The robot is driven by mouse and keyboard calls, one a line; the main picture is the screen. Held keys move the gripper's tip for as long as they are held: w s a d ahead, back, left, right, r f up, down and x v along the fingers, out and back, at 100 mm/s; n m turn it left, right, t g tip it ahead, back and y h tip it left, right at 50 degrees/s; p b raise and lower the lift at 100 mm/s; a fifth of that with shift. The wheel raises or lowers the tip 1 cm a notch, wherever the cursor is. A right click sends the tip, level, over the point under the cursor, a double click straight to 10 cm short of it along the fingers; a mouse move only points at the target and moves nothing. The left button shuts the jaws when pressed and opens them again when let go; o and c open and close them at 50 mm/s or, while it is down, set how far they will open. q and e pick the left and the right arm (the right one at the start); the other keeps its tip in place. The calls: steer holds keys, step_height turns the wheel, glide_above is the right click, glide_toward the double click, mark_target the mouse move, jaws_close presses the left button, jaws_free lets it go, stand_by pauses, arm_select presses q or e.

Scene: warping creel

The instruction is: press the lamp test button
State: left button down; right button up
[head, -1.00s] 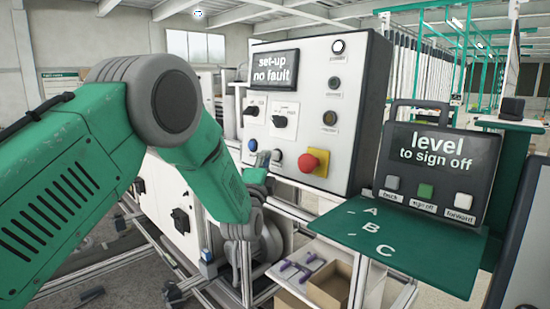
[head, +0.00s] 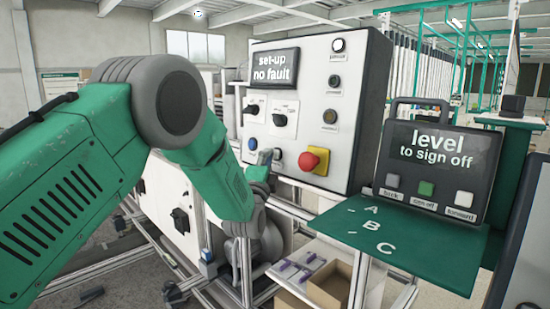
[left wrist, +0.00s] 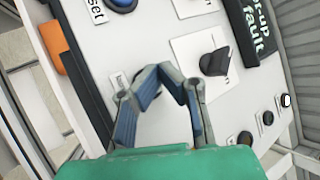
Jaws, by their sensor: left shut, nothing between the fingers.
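The white control panel (head: 300,90) carries a blue button (head: 253,144) at its lower left and a small round button (head: 277,154) right of it. The small button's label is too small to read, so I cannot confirm it is the lamp test. My left gripper (head: 266,159) is close to this small button; I cannot tell whether they touch. In the left wrist view the shut, empty fingers (left wrist: 163,72) are in front of the panel face, covering part of a label (left wrist: 118,82). The blue button (left wrist: 121,4) shows there beside "reset". My right gripper is not in view.
A red emergency stop (head: 314,160) on a yellow base sticks out right of the small button. Two black selector knobs (head: 280,120) sit above. A "level to sign off" console (head: 432,150) and green shelf (head: 400,235) stand right. Open cardboard boxes (head: 330,287) lie below.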

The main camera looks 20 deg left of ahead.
arm_select(q)
steer(key=shift+w+d, duration=0.2)
steer(key=shift+w, duration=0.2)
stand_by(0.8)
steer(key=shift+s, duration=0.1)
steer(key=shift+s+a+r, duration=0.1)
steer(key=shift+s+a, duration=0.2)
steer(key=shift+s, duration=0.4)
steer(key=s, duration=0.1)
steer(key=s+a, duration=0.1)
steer(key=s, duration=0.1)
steer(key=s+a, duration=0.1)
steer(key=shift+s+r, duration=0.3)
steer(key=shift+r, duration=0.05)
stand_by(0.7)
